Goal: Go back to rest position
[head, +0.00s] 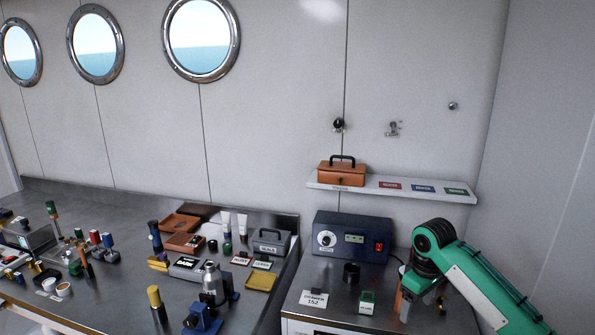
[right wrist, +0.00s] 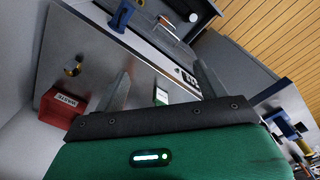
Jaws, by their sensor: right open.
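My right arm, green with a black wrist joint, comes in from the right edge of the head view. My right gripper (head: 422,301) points down over the right part of the right-hand counter, partly hidden by its own wrist. In the right wrist view the two grey fingers of the right gripper (right wrist: 163,86) stand wide apart with nothing held between them. A small green-and-white block (right wrist: 161,97) shows beyond the fingers on the counter. My left gripper is not in view.
A blue control box (head: 350,239) stands beside the right arm, with a dark cup (head: 351,273) and green-labelled block (head: 367,301) in front. A shelf (head: 420,193) holds a brown case (head: 341,174) above. The left bench is crowded. A red box (right wrist: 62,107) shows in the wrist view.

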